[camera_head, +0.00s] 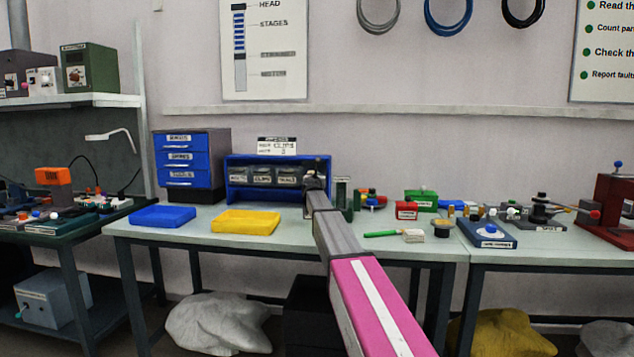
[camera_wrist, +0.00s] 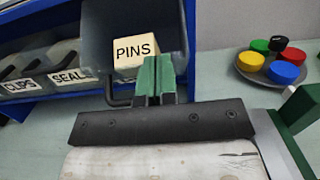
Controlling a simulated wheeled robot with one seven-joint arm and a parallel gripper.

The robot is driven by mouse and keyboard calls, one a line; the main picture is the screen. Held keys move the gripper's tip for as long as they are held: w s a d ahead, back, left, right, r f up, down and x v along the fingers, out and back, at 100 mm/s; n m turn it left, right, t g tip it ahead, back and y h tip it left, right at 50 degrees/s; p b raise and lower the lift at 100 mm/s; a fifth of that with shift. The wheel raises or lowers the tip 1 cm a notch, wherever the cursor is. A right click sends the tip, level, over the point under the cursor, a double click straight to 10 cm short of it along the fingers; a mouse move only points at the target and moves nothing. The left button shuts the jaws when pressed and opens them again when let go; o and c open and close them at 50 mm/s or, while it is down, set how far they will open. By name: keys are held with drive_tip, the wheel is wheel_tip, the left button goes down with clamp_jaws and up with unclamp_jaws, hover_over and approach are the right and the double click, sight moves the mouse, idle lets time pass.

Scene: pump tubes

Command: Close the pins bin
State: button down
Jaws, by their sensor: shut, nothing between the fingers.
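The pins bin is a dark grey bin (camera_wrist: 105,45) with a PINS label (camera_wrist: 135,52), at the right end of the blue rack (camera_wrist: 45,100) in the wrist view. It stands out further than the bins beside it. A dark bar (camera_wrist: 116,98) shows below its label. My gripper (camera_wrist: 155,68) has its green fingers together, holding nothing, in front of the label's lower right part; I cannot tell whether they touch the bin. In the head view, my gripper (camera_head: 314,172) is at the right end of the blue rack (camera_head: 233,195) and largely hides the pins bin.
The CLIPS bin (camera_wrist: 20,85) and SEALS bin (camera_wrist: 68,78) sit left in the rack. A plate (camera_wrist: 245,68) of coloured caps stands right. Blue (camera_head: 162,216) and yellow (camera_head: 245,223) trays lie in front of the drawers (camera_head: 180,160) and rack.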

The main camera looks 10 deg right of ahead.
drive_tip(key=shift+w+d+r, duration=0.25)
drive_tip(key=shift+w+r, duration=0.3)
drive_tip(key=shift+w, duration=0.25)
drive_tip(key=shift+w+d+r, duration=0.3)
drive_tip(key=shift+w+r, duration=0.2)
drive_tip(key=shift+w, duration=0.25)
drive_tip(key=shift+w+d+r, duration=0.25)
drive_tip(key=shift+w+r, duration=0.3)
drive_tip(key=shift+w, duration=0.25)
drive_tip(key=shift+w+r, duration=0.25)
